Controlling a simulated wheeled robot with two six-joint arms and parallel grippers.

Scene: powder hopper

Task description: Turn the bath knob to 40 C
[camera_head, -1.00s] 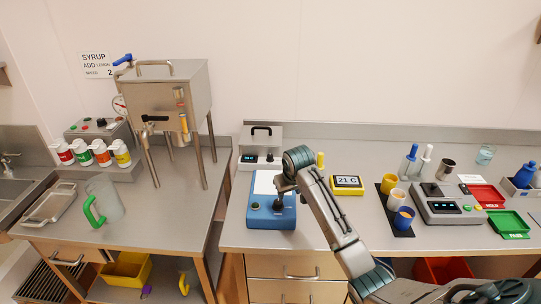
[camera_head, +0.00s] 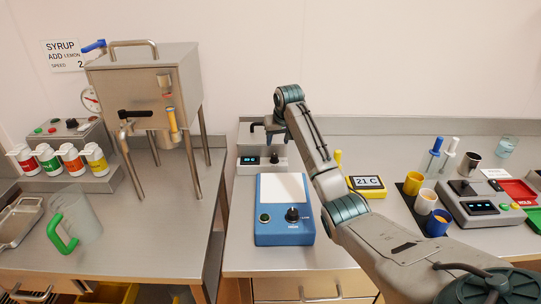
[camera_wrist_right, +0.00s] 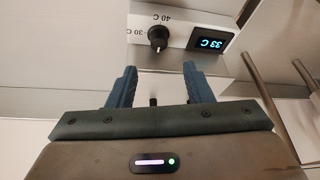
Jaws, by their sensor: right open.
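The bath (camera_head: 245,139) is a steel box with a pale front panel at the back of the right bench. Its black knob (camera_wrist_right: 158,37) shows in the wrist view beside printed 30 C and 40 C marks; it is small in the head view (camera_head: 273,159). The bath's lit display (camera_wrist_right: 209,43) appears to read 33 C. My right gripper (camera_wrist_right: 160,67) is open and empty, with its two blue fingers pointing toward the knob and apart from it. In the head view my right gripper (camera_head: 272,128) hangs above the bath front. My left gripper is out of view.
A blue device (camera_head: 284,236) with its own black knob stands in front of the bath. A yellow timer-like display (camera_head: 367,187) reading 21 C, cups (camera_head: 426,201) and a scale (camera_head: 480,207) stand to the right. A steel hopper (camera_head: 145,90) stands left.

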